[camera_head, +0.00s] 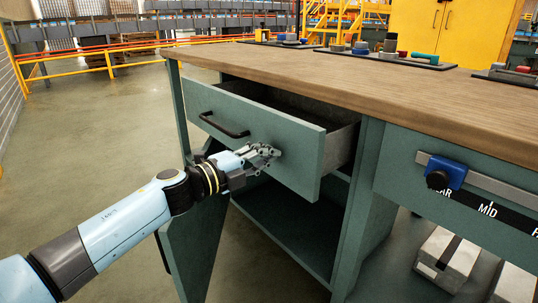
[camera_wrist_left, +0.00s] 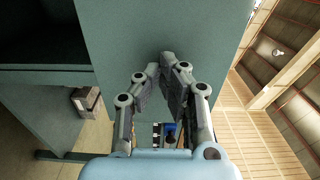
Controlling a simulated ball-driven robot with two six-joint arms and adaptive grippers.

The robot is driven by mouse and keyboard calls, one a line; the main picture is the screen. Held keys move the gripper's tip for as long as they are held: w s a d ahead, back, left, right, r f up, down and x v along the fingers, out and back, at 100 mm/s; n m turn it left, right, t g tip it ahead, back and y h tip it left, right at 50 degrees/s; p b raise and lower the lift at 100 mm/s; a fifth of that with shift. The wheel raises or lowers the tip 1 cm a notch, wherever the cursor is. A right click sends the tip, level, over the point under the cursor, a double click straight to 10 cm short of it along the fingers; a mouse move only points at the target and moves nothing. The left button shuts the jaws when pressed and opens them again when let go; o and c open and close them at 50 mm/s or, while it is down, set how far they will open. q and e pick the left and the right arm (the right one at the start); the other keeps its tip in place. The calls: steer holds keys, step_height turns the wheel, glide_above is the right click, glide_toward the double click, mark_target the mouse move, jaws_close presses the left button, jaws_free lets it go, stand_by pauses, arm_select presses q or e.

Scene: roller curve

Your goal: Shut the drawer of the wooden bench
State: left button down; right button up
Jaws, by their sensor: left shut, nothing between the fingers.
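The wooden bench (camera_head: 330,75) has a teal body, and its drawer (camera_head: 262,128) stands open, pulled well out at the left of the front. A dark bar handle (camera_head: 224,124) is on the left part of the drawer front. My left gripper (camera_head: 268,152) is shut and empty at the drawer front, right of and below the handle. In the left wrist view its fingertips (camera_wrist_left: 168,64) are close together before the teal panel (camera_wrist_left: 165,35); I cannot tell whether they touch it. My right gripper is not in view.
A cupboard door (camera_head: 195,245) hangs open below the drawer, beside my left arm. A blue slider with a black knob (camera_head: 440,177) is on the bench front at right. Grey blocks (camera_head: 447,258) lie at lower right. Trays with tools (camera_head: 390,55) are on the top.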

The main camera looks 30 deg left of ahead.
arm_select(q)
steer(key=shift+w+d, duration=0.2)
steer(key=shift+w, duration=0.15)
steer(key=shift+w, duration=0.1)
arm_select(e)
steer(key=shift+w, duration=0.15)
arm_select(q)
steer(key=b+x, duration=0.1)
steer(key=x, duration=1.2)
steer(key=shift+w+d+f+b, duration=0.1)
steer(key=shift+w+d+b, duration=0.05)
steer(key=shift+w+b, duration=0.15)
steer(key=shift+w+d, duration=0.15)
steer(key=shift+w, duration=0.15)
steer(key=shift+r, duration=0.25)
steer(key=shift+w+r, duration=0.1)
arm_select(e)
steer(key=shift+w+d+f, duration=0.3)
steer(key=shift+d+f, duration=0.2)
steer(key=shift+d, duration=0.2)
